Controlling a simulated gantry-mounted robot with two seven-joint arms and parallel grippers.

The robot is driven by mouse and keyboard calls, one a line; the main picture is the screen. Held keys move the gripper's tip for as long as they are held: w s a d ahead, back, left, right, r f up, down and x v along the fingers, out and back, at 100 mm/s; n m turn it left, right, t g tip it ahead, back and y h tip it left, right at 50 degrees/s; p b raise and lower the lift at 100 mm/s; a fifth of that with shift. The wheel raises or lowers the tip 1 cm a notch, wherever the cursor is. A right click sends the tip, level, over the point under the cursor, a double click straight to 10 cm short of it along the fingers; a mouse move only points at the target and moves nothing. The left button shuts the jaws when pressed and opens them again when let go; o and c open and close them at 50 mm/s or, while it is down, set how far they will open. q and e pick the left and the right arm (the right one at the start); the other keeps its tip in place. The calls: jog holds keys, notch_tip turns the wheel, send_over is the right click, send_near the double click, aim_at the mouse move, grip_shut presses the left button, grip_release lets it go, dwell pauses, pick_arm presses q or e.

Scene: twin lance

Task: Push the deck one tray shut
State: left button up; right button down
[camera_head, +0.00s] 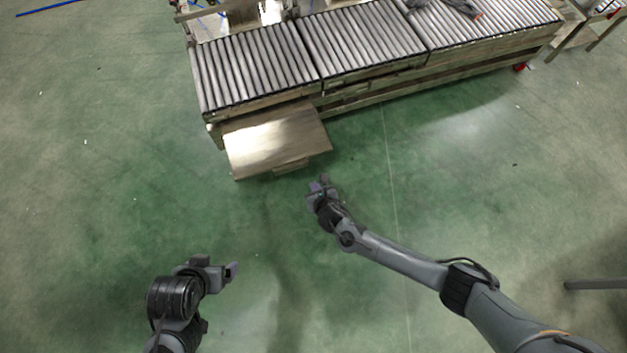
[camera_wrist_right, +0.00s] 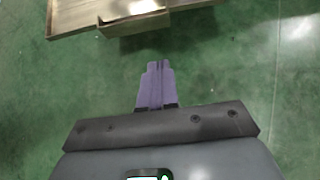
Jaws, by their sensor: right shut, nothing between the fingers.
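The tray (camera_head: 272,138) is a flat metal tray sticking out from under the left end of the roller conveyor in the head view, so it stands open. A small handle (camera_head: 291,166) is on its front edge. The tray's front also shows at the top of the right wrist view (camera_wrist_right: 125,12). My right gripper (camera_head: 319,184) is just in front of the tray near the handle, apart from it. Its purple fingers (camera_wrist_right: 156,85) are together and empty. My left gripper (camera_head: 232,271) is low at the left, well away from the tray; its finger gap is not clear.
The roller conveyor (camera_head: 360,48) runs along the back in several sections. A dark object (camera_head: 455,8) lies on its right section. The green floor (camera_head: 120,190) in front and to the left is clear. A grey bar (camera_head: 595,285) shows at the right edge.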

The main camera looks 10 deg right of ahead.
aim_at(303, 165)
jog(key=b+x, duration=0.2)
jog(key=x, duration=0.1)
jog(key=r+b+x, duration=0.1)
jog(key=b+x, duration=0.2)
jog(key=x, duration=0.1)
jog(key=w+b+x, duration=0.1)
jog(key=b+x, duration=0.2)
jog(key=x, duration=0.1)
jog(key=shift+w+a+r, duration=0.1)
jog(key=shift+a+r, duration=0.05)
jog(key=shift+w+r+b, duration=0.15)
jog(key=shift+w+b, duration=0.35)
jog(key=shift+w, duration=0.05)
